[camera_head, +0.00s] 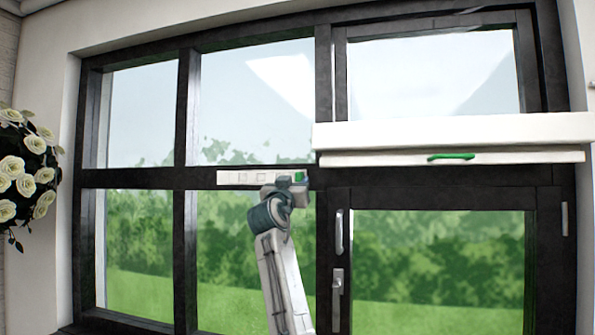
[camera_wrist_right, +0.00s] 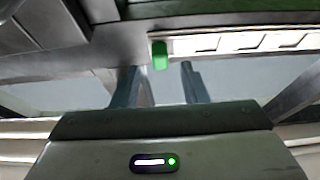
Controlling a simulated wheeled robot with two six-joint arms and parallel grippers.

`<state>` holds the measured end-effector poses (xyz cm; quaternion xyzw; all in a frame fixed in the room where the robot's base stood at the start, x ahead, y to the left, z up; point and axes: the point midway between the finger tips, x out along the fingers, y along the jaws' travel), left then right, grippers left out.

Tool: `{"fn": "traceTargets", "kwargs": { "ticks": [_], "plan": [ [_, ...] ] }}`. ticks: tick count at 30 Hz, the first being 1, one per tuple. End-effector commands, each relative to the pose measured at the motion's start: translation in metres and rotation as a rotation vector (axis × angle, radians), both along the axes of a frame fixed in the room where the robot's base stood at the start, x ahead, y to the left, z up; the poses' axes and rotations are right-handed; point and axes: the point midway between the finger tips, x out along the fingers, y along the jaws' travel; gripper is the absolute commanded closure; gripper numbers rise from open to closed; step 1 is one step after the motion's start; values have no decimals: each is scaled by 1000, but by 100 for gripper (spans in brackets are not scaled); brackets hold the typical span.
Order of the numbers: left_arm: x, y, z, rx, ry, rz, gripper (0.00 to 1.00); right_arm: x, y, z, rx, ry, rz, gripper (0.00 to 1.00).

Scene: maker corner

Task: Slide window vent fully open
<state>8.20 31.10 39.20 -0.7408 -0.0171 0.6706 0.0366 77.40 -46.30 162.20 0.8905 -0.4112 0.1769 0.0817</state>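The window vent (camera_head: 240,177) is a short white strip with slots, set on the dark middle bar of the window. Its green slider knob (camera_head: 299,176) is at the strip's right end in the head view. In the wrist view the knob (camera_wrist_right: 160,55) shows at the strip's left end, with the slotted strip (camera_wrist_right: 240,43) running right. My right gripper (camera_head: 292,188) is just below the knob and partly covers the strip's right part. Its fingers (camera_wrist_right: 163,84) are apart, with the knob appearing beyond the gap between them; contact cannot be told. My left gripper is out of view.
A larger white housing (camera_head: 450,132) with a green handle (camera_head: 452,156) juts out at the upper right. A silver window handle (camera_head: 338,288) and a dark frame post (camera_head: 325,240) stand right of my arm. White roses (camera_head: 22,170) hang at the far left.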

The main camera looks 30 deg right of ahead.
Motion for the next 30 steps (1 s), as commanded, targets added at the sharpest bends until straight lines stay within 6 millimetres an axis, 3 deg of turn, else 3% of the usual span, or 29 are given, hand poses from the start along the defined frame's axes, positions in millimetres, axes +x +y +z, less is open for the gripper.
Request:
{"fn": "traceTargets", "kwargs": {
  "ticks": [1,6,18,24,30],
  "plan": [
    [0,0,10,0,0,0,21,5,-7,8,0,3,-1,60],
    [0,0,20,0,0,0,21,18,-21,14,0,2,1,60],
    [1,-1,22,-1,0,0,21,23,-27,14,1,0,1,60],
    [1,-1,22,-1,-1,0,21,23,-27,14,1,0,1,97],
    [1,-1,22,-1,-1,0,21,24,-27,13,1,1,1,100]
  ]
}}
